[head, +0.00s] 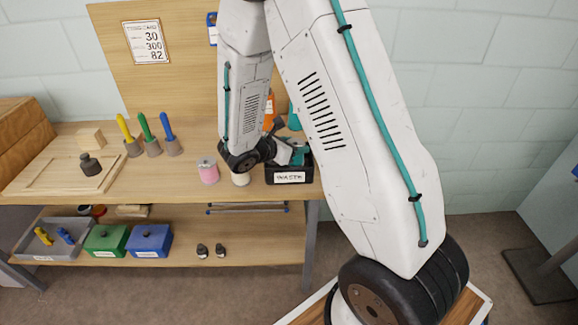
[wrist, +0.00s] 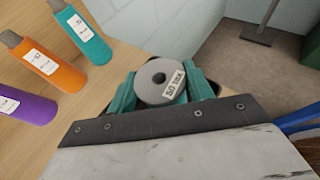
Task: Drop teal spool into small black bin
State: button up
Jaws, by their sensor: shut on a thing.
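The small black bin (head: 290,177) stands at the right end of the bench top, with a white label reading "WASTE". My gripper (head: 299,155) is at the bin's opening, its teal fingers partly hidden by the wrist. In the wrist view my gripper (wrist: 162,90) is shut on the spool (wrist: 149,88), gripping it from both sides. The spool's grey round end with a centre hole and a white "50 tex" label face the camera; its thread colour is hard to tell from the teal fingers. The bin's dark rim (wrist: 214,87) shows just behind the fingers.

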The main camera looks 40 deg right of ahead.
jog(key=o, duration=1.1)
jog(key=v, duration=0.8)
